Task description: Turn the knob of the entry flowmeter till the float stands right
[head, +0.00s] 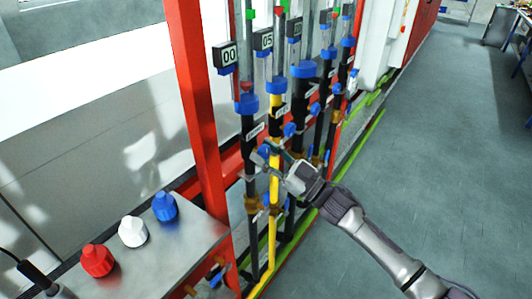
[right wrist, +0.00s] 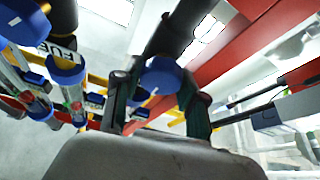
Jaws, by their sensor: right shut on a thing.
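A row of upright flowmeters stands on a red frame. The leftmost flowmeter (head: 248,103) has a display reading 00, blue collars and a black pipe below. A red float (head: 246,87) shows low in its clear tube, and a green mark (head: 250,14) sits higher up. Its label is too small to read. My right gripper (head: 267,154) is at the blue knob (head: 263,151) on this pipe. In the right wrist view, the blue knob (right wrist: 160,76) sits between the two fingers (right wrist: 155,105), which are shut on it. My left gripper is not in view.
Close on the right is the flowmeter with display 05 (head: 264,40) and a yellow pipe (head: 273,215). A red post (head: 195,90) stands left. A metal bench (head: 160,250) holds red, white and blue caps.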

